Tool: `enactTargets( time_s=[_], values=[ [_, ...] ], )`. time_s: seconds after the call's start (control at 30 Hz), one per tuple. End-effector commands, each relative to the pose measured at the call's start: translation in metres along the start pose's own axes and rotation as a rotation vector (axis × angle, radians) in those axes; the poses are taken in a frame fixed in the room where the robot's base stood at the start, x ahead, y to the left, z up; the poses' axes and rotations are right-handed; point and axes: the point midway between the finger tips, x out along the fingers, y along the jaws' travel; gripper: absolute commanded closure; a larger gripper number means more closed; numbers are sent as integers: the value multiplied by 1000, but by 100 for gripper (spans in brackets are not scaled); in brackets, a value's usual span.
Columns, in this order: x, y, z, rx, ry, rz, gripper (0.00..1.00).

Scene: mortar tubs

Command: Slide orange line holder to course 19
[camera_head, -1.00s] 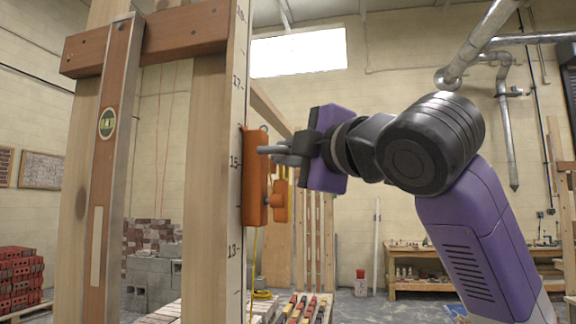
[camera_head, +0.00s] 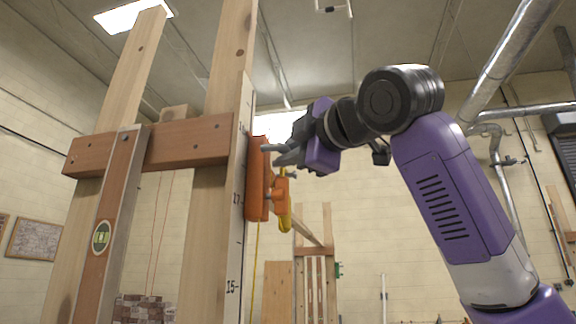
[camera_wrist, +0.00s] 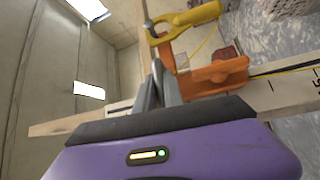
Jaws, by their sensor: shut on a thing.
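The orange line holder (camera_head: 257,180) sits against the edge of the upright numbered pole (camera_head: 233,235). Its body spans from a little below the 17 mark to near the 19 mark, its top end just under the latter. An orange knob and a yellow piece show on its right side. My gripper (camera_head: 276,154) reaches in from the right and is shut on the upper part of the holder. In the wrist view, the fingers (camera_wrist: 160,88) meet beside the orange holder (camera_wrist: 217,76); the exact contact is partly hidden.
A wooden crosspiece (camera_head: 190,143) joins the timber posts left of the pole, with a spirit level (camera_head: 105,215) fixed upright there. A yellow line (camera_head: 254,270) hangs below the holder. Pipes (camera_head: 505,60) run at the right. The space above the holder along the pole looks clear.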

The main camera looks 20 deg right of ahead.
Motion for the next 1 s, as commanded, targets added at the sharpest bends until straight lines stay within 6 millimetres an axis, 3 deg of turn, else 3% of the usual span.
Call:
enactTargets(
  time_s=[0.27, 0.3, 0.4, 0.77, 1.0],
  values=[
    [0, 2, 0, 0, 1, 5, 100],
    [0, 2, 0, 0, 1, 5, 85],
    [0, 2, 0, 0, 1, 4, 66],
    [-3, 0, 0, 0, 0, 2, 66],
    [-37, -2, 0, -2, 1, 6, 66]
  ],
)
